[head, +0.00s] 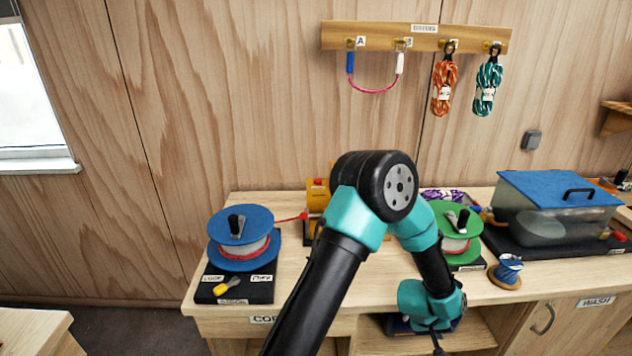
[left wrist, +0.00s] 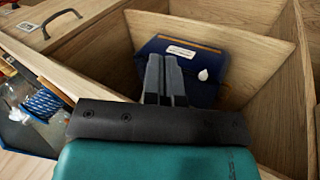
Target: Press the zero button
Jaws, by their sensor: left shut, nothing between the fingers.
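I cannot make out a zero button in either view. A yellow-orange device (head: 317,190) stands on the bench with a red line running to it, and my arm hides part of it. My left gripper (head: 437,345) is low in front of the bench, pointing down by the open shelf. In the left wrist view its fingers (left wrist: 165,78) are together and empty, in front of a dark blue box (left wrist: 208,68) with a white label and a white drop mark. The box lies in the wooden compartment, and I cannot tell whether the fingers touch it. My right gripper is not in view.
A blue reel (head: 241,225) and a green reel (head: 455,222) stand either side of my arm. A lidded clear tank (head: 555,210) is at the right, with a small blue-white spool (head: 507,270) near the front edge. Cords hang from a wall rack (head: 375,37).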

